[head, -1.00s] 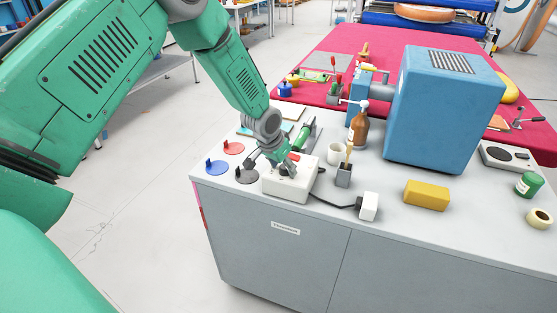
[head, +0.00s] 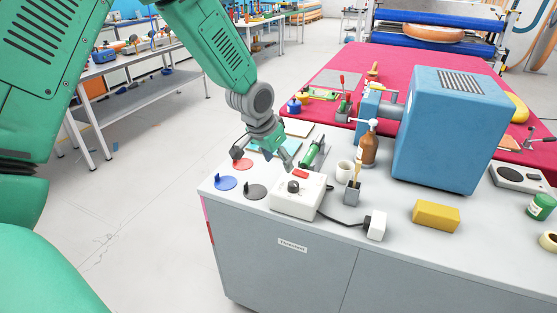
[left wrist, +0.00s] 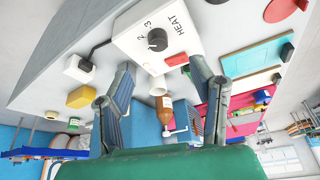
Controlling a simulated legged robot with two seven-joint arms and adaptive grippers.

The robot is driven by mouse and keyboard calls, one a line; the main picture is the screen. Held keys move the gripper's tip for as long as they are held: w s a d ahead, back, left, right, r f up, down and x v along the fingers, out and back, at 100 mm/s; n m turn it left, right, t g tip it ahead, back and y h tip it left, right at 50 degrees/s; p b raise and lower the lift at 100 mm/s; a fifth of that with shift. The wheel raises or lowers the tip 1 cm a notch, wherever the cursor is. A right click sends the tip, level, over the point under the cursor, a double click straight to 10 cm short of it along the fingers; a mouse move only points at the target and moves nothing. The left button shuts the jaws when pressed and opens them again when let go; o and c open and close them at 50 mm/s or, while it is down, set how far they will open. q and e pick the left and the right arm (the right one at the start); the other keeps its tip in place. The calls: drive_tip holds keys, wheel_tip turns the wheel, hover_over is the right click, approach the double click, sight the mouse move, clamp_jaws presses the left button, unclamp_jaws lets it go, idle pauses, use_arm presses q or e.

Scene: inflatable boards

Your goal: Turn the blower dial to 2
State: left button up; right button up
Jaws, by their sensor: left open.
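The white control box (head: 298,195) stands near the front left of the grey bench, with a black dial (head: 293,187) and a red switch (head: 301,174) on top. In the left wrist view the dial (left wrist: 157,40) sits beside the word HEAT and the printed numbers 2 and 3. Its exact pointer setting is too small to tell. My left gripper (head: 264,156) is open and empty, raised behind and left of the box, apart from the dial. In the left wrist view its fingers (left wrist: 160,76) are spread below the box. My right gripper is not in view.
A blue machine (head: 450,130), brown pump bottle (head: 368,150), white cup (head: 345,171), brush holder (head: 352,194) and green tool (head: 312,153) stand nearby. Red (head: 242,164), blue (head: 225,183) and black discs (head: 255,191) lie left of the box. A cable runs to a white block (head: 376,226).

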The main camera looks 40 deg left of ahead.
use_arm(q)
drive_tip(key=shift+f, duration=0.1)
drive_tip(key=t+b, duration=0.1)
drive_tip(key=t, duration=0.8)
approach(291, 185)
drive_tip(key=shift+n, duration=0.4)
drive_tip(key=x, duration=1.1)
drive_tip(key=shift+w, duration=0.1)
clamp_jaws()
